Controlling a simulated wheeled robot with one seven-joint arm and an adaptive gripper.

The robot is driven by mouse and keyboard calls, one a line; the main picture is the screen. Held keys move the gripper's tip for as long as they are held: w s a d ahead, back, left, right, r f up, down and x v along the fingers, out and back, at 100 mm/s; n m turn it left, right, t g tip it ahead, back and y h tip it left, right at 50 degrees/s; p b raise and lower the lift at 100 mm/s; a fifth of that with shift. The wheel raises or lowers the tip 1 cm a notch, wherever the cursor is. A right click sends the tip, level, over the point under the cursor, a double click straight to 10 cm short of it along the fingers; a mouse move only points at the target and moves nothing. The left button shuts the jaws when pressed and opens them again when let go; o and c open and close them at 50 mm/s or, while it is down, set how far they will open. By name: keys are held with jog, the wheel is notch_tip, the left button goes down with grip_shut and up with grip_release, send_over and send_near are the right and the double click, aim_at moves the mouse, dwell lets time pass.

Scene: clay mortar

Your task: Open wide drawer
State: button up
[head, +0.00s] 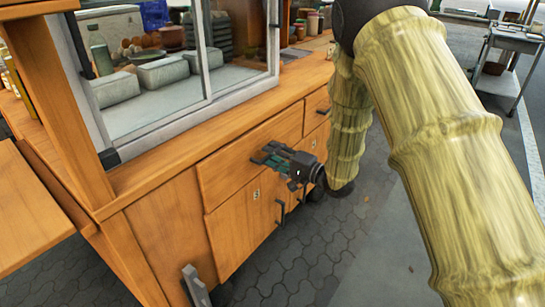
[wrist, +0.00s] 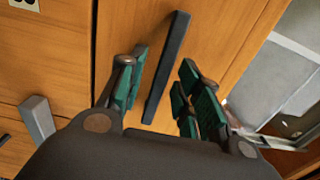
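The wide drawer (head: 222,174) is a wooden front below the glass case of the cart, and it looks flush with the cart. In the wrist view its front (wrist: 215,40) shows with a dark bar handle (wrist: 170,62) on it. My gripper (head: 268,158) is at the handle in the head view, where its fingers largely hide the handle. In the wrist view the fingers of my gripper (wrist: 160,72) are apart, one on each side of the bar, with gaps visible. I cannot tell how deep they reach around it.
Lower doors (head: 232,225) with a dark handle (head: 280,212) sit under the drawer. A smaller drawer (head: 317,107) is to the right. A glass case (head: 180,85) with containers stands above. Grey paving (head: 300,262) in front is open. A metal trolley (head: 505,50) stands far right.

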jog(key=shift+w+a, duration=0.2)
jog(key=shift+a, duration=0.1)
grip_shut()
jog(key=shift+d, duration=0.15)
